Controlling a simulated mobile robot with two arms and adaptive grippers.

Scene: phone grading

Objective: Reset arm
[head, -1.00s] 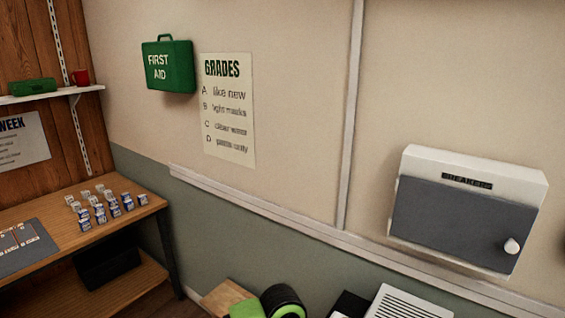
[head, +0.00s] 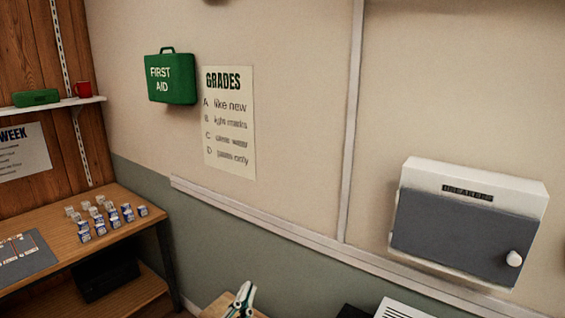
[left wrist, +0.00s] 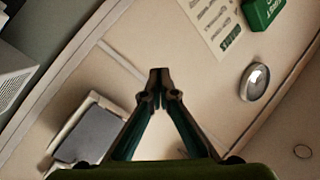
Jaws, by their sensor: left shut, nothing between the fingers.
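My right gripper is in neither view.
A wooden table (head: 60,244) at the left holds several small boxes (head: 101,229) and a grey mat (head: 38,264). A green first aid box (head: 171,90), a grades poster (head: 229,160) and a grey-doored breaker box (head: 455,238) are on the wall. A round fixture (left wrist: 255,82) shows in the wrist view.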

